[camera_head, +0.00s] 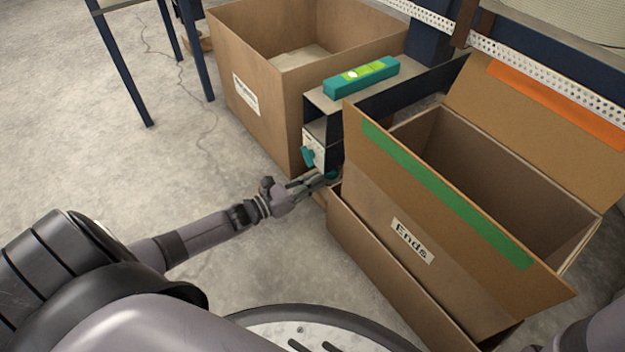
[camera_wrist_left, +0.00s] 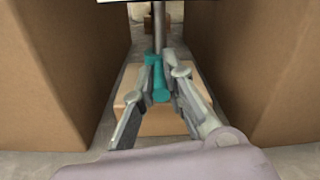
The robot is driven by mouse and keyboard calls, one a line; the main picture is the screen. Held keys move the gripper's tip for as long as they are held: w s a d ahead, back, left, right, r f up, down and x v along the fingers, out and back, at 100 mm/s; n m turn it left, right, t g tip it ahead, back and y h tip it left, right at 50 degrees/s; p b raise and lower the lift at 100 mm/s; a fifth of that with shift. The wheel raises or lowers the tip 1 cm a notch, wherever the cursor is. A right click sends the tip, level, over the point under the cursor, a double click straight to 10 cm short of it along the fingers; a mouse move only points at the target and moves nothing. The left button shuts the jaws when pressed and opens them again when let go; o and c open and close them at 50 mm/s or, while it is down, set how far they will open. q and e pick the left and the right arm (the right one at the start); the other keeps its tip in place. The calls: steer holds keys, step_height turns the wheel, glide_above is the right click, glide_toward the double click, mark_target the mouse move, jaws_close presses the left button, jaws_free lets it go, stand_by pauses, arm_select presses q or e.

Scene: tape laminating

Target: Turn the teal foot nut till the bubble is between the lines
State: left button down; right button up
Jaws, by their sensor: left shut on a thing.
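The teal foot nut (camera_wrist_left: 159,80) sits on a grey upright rod (camera_wrist_left: 158,25) in the left wrist view. My left gripper (camera_wrist_left: 160,85) is shut on it, with one finger on each side. In the head view my left gripper (camera_head: 318,180) reaches in low under the grey stand, and only a bit of the nut (camera_head: 332,176) shows at its tips. A teal level (camera_head: 345,85) lies on top of the stand, with a yellow-green vial window (camera_head: 362,72). The bubble and lines are too small to read. My right gripper is out of the picture.
A cardboard box (camera_head: 240,70) stands left of the stand, and an open box marked "Ends" (camera_head: 375,190) stands right. The gap between them is narrow. A teal handle (camera_head: 308,157) juts from the stand's front.

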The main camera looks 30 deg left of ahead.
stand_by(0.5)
arm_select(q)
steer(key=shift+s+d+r+n+t+y+p, duration=0.1)
steer(key=shift+d+r+n+t+y+p, duration=0.35)
steer(key=shift+p, duration=0.7)
steer(key=shift+s+d+f+n+y+p, duration=0.1)
steer(key=shift+f+n+y+p, duration=0.1)
steer(key=shift+n+y+p, duration=0.35)
steer(key=shift+f+n+y+p, duration=0.1)
steer(key=shift+f+y+p, duration=0.15)
steer(key=shift+y, duration=0.45)
steer(key=c, duration=1.6)
jaws_free()
steer(key=shift+c, duration=0.2)
steer(key=v, duration=1.2)
steer(key=shift+f, duration=0.15)
